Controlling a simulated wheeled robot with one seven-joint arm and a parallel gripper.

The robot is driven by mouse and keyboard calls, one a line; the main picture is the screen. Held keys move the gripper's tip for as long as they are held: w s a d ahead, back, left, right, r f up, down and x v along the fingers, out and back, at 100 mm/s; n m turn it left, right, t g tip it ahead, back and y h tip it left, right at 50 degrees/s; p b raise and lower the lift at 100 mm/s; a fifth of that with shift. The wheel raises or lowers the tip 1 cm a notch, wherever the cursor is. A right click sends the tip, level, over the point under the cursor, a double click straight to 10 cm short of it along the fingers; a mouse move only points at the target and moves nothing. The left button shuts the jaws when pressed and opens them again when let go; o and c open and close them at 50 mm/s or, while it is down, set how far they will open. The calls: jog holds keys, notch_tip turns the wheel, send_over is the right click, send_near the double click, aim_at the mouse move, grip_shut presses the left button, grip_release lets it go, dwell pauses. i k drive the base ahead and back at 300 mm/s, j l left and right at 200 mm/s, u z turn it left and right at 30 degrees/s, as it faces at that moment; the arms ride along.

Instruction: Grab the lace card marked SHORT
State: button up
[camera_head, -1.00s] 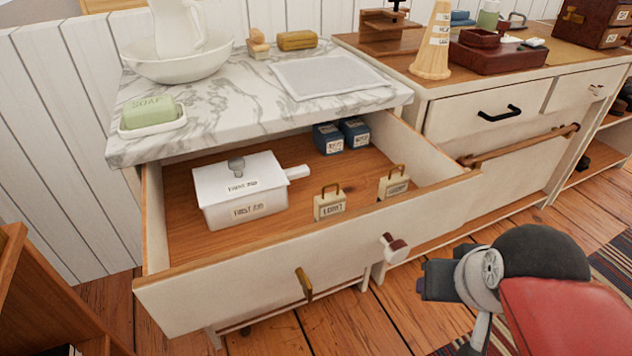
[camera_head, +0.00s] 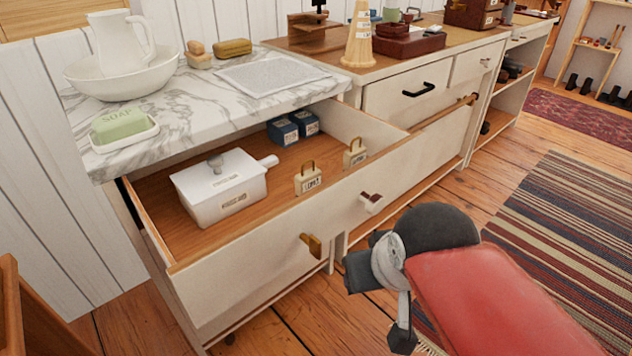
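Two small cream cards with brown loop handles stand in the open drawer (camera_head: 205,290), near its front panel. The left card (camera_head: 308,181) and the right card (camera_head: 355,155) both carry dark lettering, too small and blurred for me to tell which reads SHORT. My gripper (camera_head: 358,272) is at the lower middle, outside the drawer, in front of and below the cards and touching neither. My red and black arm partly hides it, and its finger opening is not clear.
Free floor lies right, with a striped rug (camera_head: 560,225).

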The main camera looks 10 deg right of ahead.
aim_at(352, 157)
jog(key=i+l, duration=0.15)
jog(key=l, duration=0.25)
jog(key=i+l+u, duration=0.15)
jog(key=l+u, duration=0.2)
jog(key=i+l+u, duration=0.1)
jog(key=l+u, duration=0.55)
jog(key=i, duration=0.05)
